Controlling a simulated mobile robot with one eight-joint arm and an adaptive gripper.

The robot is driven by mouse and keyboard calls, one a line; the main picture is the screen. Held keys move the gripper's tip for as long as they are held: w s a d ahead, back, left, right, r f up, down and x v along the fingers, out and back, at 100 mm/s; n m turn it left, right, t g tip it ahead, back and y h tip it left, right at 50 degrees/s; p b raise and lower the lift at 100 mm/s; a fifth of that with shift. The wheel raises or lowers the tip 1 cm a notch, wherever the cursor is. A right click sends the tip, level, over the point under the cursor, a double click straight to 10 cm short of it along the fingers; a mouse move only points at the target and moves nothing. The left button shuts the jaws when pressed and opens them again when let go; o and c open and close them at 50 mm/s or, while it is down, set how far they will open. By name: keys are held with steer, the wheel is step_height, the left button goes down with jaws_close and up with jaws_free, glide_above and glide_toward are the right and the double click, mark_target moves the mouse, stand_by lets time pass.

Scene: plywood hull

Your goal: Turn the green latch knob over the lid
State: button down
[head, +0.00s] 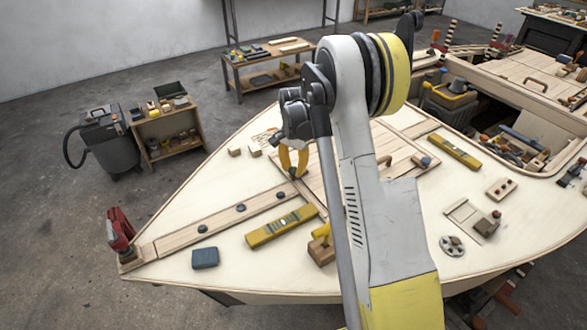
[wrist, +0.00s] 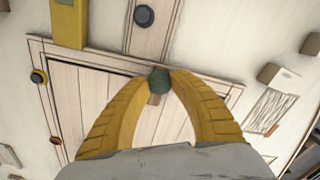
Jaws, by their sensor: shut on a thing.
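The green latch knob (wrist: 159,79) is between my gripper's fingertips in the wrist view, at the lid's framed edge. A short wooden piece (wrist: 155,99) shows just below the knob, pointing onto the lid; I cannot tell how far it reaches. The lid (wrist: 95,100) is pale planked wood with a frame, lying flat in the deck; it also shows in the head view (head: 401,151), partly behind my arm. My gripper (wrist: 160,75) has yellow curved fingers shut on the knob.
A plank with dark knobs (head: 220,218) runs toward the bow, where a red clamp (head: 119,230) stands. Bare deck lies between them.

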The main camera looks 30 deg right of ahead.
mark_target(293, 169)
stand_by(0.3)
steer(key=c, duration=1.1)
jaws_free()
steer(key=shift+o, duration=0.2)
step_height(293, 169, up, 12)
